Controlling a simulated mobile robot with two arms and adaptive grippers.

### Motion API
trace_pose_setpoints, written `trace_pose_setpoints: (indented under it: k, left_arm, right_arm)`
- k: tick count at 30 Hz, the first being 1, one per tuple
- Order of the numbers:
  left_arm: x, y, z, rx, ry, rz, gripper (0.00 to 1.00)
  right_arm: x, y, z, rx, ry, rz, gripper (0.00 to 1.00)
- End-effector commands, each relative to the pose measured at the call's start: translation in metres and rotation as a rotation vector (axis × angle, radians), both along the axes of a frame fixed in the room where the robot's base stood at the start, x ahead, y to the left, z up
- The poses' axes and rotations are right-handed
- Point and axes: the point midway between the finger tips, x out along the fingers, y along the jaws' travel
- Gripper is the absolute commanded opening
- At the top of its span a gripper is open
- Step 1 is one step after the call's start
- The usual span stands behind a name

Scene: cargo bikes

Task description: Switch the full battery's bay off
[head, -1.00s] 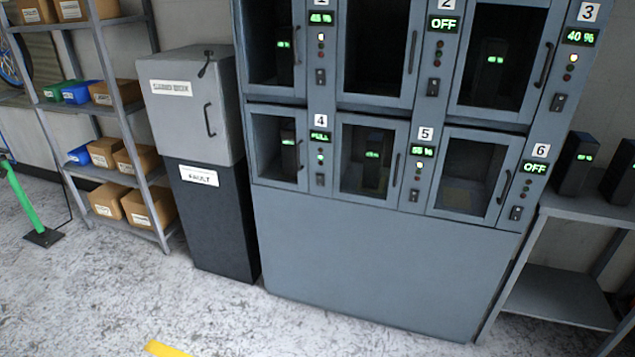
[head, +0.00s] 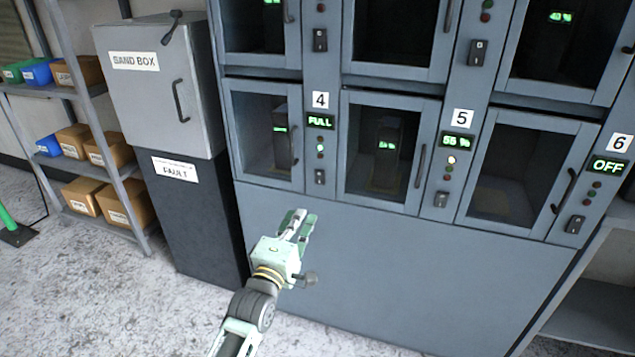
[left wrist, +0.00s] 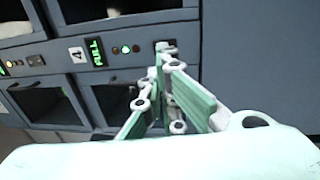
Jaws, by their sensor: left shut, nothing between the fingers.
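Bay 4's display (head: 320,121) reads FULL, with a lit green light below it. The switch (head: 320,177) of bay 4 is a small dark plate under the lights; its position is too small to tell. The full battery (head: 281,135) stands upright behind bay 4's closed glass door. My left gripper (head: 299,226) is shut and empty in front of the cabinet's lower panel, below the switch in the picture. In the left wrist view, the fingers (left wrist: 163,88) point toward the switch (left wrist: 165,47), their tips overlapping its lower edge in the picture. My right gripper is out of view.
Bay 5 (head: 458,141) reads 55 % and bay 6 (head: 608,165) reads OFF; their doors are closed. A grey sand box (head: 150,90) stands on a dark fault box (head: 190,215) left of the cabinet. Shelves with bins are farther left.

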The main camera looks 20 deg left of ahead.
Motion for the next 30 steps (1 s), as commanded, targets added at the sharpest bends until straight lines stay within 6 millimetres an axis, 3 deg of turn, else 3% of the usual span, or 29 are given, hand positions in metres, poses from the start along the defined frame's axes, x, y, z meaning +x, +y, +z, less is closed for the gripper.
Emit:
trace_pose_setpoints:
  k: [7, 11, 30]
  left_arm:
    - [0.002, 0.000, -0.001, 0.002, 0.002, 0.000, 0.00]
    - [0.013, 0.000, 0.001, 0.002, 0.000, 0.000, 0.00]
    - [0.123, -0.004, 0.014, 0.004, 0.001, 0.000, 0.00]
  right_arm:
    - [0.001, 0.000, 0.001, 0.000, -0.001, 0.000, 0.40]
    - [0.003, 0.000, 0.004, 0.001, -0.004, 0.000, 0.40]
    - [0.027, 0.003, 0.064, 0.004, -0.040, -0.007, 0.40]
